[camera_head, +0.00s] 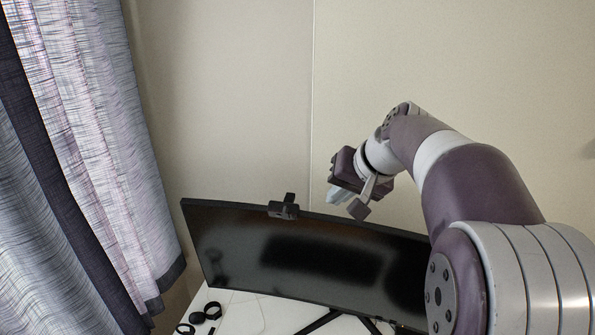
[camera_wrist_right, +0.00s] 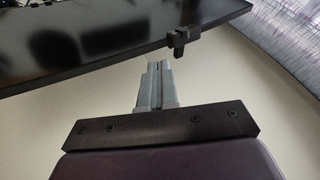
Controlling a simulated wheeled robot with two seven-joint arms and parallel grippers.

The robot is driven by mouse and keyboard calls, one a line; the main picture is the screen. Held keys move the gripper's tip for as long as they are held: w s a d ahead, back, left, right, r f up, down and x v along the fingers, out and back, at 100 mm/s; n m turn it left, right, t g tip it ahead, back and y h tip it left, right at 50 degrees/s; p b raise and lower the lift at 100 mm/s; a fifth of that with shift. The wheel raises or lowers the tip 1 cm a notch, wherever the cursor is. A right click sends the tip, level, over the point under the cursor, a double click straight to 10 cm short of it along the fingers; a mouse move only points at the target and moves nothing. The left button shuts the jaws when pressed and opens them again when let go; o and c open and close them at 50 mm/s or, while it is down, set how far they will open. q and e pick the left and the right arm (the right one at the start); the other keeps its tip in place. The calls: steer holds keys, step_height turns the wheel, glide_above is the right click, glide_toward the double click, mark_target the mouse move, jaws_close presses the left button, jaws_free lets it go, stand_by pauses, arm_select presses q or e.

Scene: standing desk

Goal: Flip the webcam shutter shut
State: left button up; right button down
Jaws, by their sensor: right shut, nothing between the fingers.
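The black webcam (camera_head: 283,211) sits on the top edge of the monitor (camera_head: 222,243), with a small flap standing up above its body. The webcam also shows in the right wrist view (camera_wrist_right: 182,42), on the monitor's edge (camera_wrist_right: 100,50). My right gripper (camera_head: 334,196) is to the right of the webcam and near the monitor's top edge, apart from the webcam. In the right wrist view the fingers of my right gripper (camera_wrist_right: 157,66) are together and empty, pointing toward the monitor edge just beside the webcam. My left gripper is not in view.
A curtain (camera_head: 95,150) hangs at the left. The plain wall (camera_head: 240,100) is behind the monitor. Black headphones or cables (camera_head: 207,312) lie on the white desk (camera_head: 275,316) below. The space above the webcam is clear.

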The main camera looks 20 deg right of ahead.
steer(key=r, duration=0.1)
glide_toward(290, 211)
steer(key=w+f, duration=0.1)
steer(key=f, duration=0.2)
steer(key=w+f, duration=0.1)
steer(key=shift+w+d+f, duration=0.2)
steer(key=shift+w+d, duration=0.05)
steer(key=shift+w, duration=0.1)
steer(key=shift+w+a+f+p, duration=0.15)
steer(key=shift+w+a+p, duration=0.25)
steer(key=shift+a, duration=0.25)
steer(key=shift+f, duration=0.1)
